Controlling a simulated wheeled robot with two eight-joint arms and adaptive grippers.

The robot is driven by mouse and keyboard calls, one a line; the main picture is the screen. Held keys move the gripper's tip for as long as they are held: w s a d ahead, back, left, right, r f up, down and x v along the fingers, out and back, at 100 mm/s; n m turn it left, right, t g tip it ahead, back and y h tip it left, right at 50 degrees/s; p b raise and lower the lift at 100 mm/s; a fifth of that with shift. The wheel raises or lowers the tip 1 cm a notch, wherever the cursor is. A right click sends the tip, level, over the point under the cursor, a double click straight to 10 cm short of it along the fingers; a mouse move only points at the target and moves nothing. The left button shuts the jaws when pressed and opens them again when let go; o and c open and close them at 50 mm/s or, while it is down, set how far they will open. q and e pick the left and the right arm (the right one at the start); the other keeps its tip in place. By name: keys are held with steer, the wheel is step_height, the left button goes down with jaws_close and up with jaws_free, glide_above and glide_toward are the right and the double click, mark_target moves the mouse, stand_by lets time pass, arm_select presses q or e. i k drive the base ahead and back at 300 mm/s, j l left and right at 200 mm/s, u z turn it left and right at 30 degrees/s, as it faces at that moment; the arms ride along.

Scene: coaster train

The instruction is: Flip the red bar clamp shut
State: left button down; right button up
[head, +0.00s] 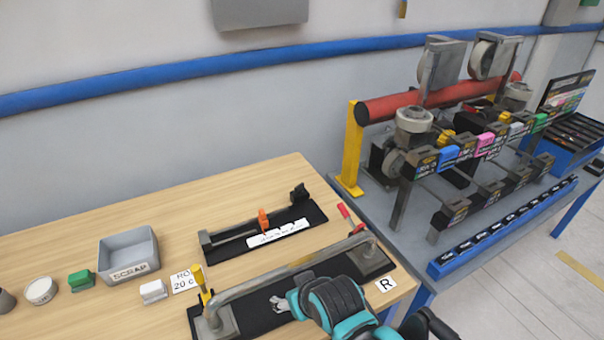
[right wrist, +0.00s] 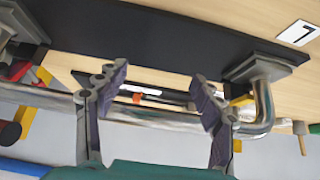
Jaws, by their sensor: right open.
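The red bar clamp shows in the head view as a tilted red handle (head: 344,211) by the right end of the curved metal bar (head: 262,284). Its lower part is partly hidden by the bar, and I cannot tell its exact angle. A yellow clamp handle (head: 200,280) stands upright at the bar's left end. My right gripper (head: 281,305) is over the black base plate, left of and nearer than the red handle. In the right wrist view my right gripper (right wrist: 160,84) is open, with the metal bar (right wrist: 160,120) crossing behind its fingers. My left gripper is out of view.
Behind the bar, a second black plate (head: 318,211) carries a smaller fixture with an orange clip (head: 263,219). A grey scrap bin (head: 129,270), a green block (head: 82,281) and a white cup (head: 40,291) stand left. The coaster stand (head: 352,160) rises at the right.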

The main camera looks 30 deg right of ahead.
mark_target(342, 210)
steer(key=k+l, duration=0.1)
steer(key=l, duration=1.45)
steer(key=k, duration=0.05)
